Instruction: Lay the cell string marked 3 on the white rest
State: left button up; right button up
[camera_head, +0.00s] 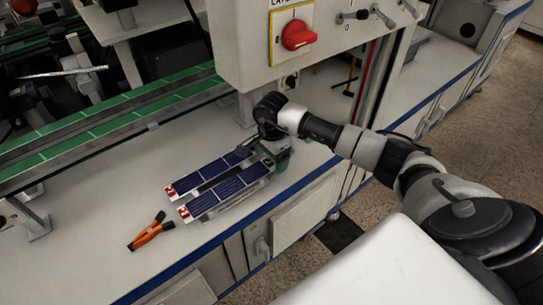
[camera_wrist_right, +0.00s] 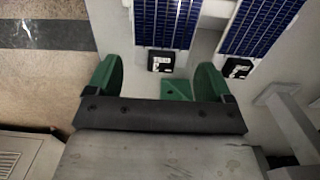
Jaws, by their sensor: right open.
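Two dark blue cell strings lie side by side on the worktop, a rear one (camera_head: 208,174) and a front one (camera_head: 226,193). Both have red-and-white end pieces at the left; I cannot read any number. A pale support (camera_head: 246,193) shows under the front string; I cannot tell if it is the white rest. My right gripper (camera_head: 273,160) is at the strings' right ends. In the right wrist view its green fingers (camera_wrist_right: 159,80) are open and empty, apart from both strings (camera_wrist_right: 166,22) (camera_wrist_right: 260,25). Black-and-white tags (camera_wrist_right: 160,61) (camera_wrist_right: 238,68) sit at their near ends.
Orange-handled pliers (camera_head: 150,232) lie left of the strings. A green conveyor (camera_head: 110,122) runs behind. A control box with a red switch (camera_head: 298,36) overhangs the worktop near my right arm. The worktop (camera_head: 95,230) is clear at front left; its blue edge is close to the front string.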

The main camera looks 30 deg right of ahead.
jog(key=shift+r, duration=0.15)
jog(key=shift+r+p, duration=0.45)
jog(key=shift+p, duration=0.05)
pick_arm(q)
notch_tip(320, 180, down, 9)
jog(key=p, duration=0.1)
jog(key=shift+w+g, duration=0.3)
jog(key=shift+w, duration=0.05)
pick_arm(e)
notch_tip(320, 180, up, 12)
pick_arm(q)
jog(key=shift+d, duration=0.15)
pick_arm(e)
jog(key=shift+f, duration=0.15)
